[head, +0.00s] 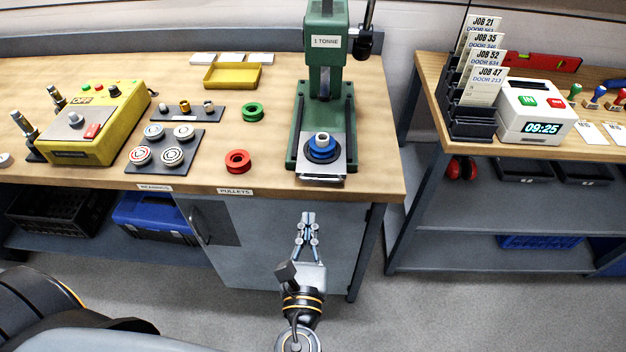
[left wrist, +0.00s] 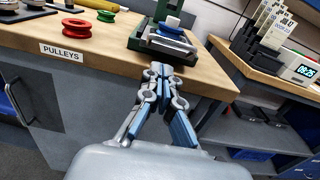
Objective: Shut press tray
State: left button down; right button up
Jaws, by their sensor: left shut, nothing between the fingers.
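The green press (head: 325,50), labelled 1 TONNE, stands at the right end of the wooden bench. Its grey tray (head: 318,178) is at the front of the press base, close to the bench edge, and bears a blue pulley with a light centre piece (head: 321,148). The tray (left wrist: 168,45) also shows in the left wrist view, just beyond the fingertips. My left gripper (head: 308,215) is shut and empty, in front of the bench and below the tray in the picture, apart from it. My right gripper is not in view.
A red pulley (head: 237,162) and a green pulley (head: 252,112) lie left of the press. A yellow control box (head: 85,125) and a bearing board (head: 190,160) are further left. A second bench (head: 430,100) stands right, across a gap. Floor in front is clear.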

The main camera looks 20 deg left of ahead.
pick_arm(q)
jog(key=p, duration=0.3)
send_near(314, 152)
jog(key=w+f, duration=0.1)
jog(key=f, duration=0.1)
jog(key=shift+w+a+r, duration=0.1)
jog(key=shift+w+a, duration=0.25)
jog(key=shift+w, duration=0.3)
jog(key=shift+w+a+r, duration=0.1)
jog(key=shift+w, duration=0.2)
jog(key=x, duration=0.9)
